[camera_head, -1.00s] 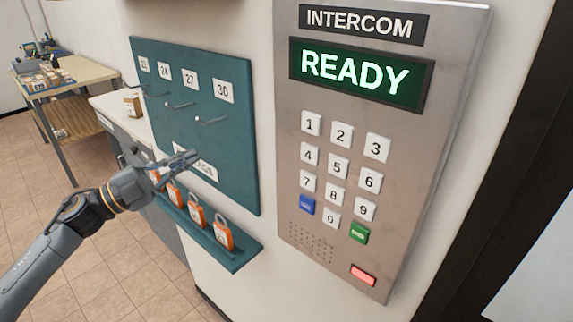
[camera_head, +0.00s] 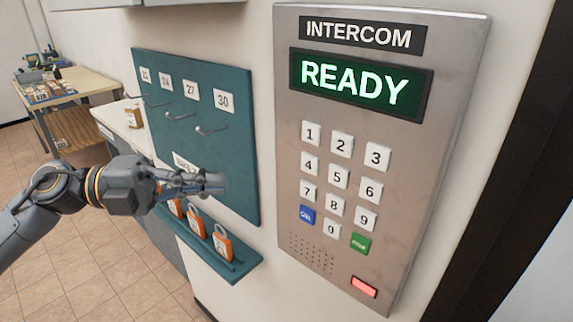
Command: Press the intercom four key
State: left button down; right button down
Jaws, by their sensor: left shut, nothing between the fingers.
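The intercom panel (camera_head: 400,210) is a grey metal box on the wall at the right of the head view. Its green display (camera_head: 359,86) reads READY. White number keys sit below it; the four key (camera_head: 309,163) is in the left column, second row, and is uncovered. My left gripper (camera_head: 222,184) is shut and empty. It is to the left of the keypad, in front of the teal board, apart from the four key and slightly lower in the picture. My right gripper is not in view.
A teal board (camera_head: 235,140) with hooks and number labels hangs left of the intercom. Orange padlocks (camera_head: 222,243) stand on its lower ledge. A blue key (camera_head: 307,215), a green key (camera_head: 360,243) and a red button (camera_head: 364,287) are low on the panel. A wooden table (camera_head: 85,92) stands farther back.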

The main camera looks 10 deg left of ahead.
pick_arm(q)
jog(key=p, duration=0.5)
send_near(308, 163)
jog(key=s+d, duration=0.3)
jog(key=d, duration=0.2)
jog(key=w, duration=0.1)
jog(key=w+d+p, duration=0.1)
jog(key=w, duration=0.1)
jog(key=shift+w+d+f, duration=0.1)
jog(key=shift+w+d, duration=0.1)
jog(key=shift+d, duration=0.05)
jog(key=shift+w+d+f, duration=0.1)
jog(key=shift+w+f, duration=0.05)
jog(key=shift+w, duration=0.1)
jog(key=shift+w+d+r+p, duration=0.25)
jog(key=shift+w+p, duration=0.15)
jog(key=shift+p, duration=0.05)
jog(key=shift+w, duration=0.15)
jog(key=shift+a, duration=0.1)
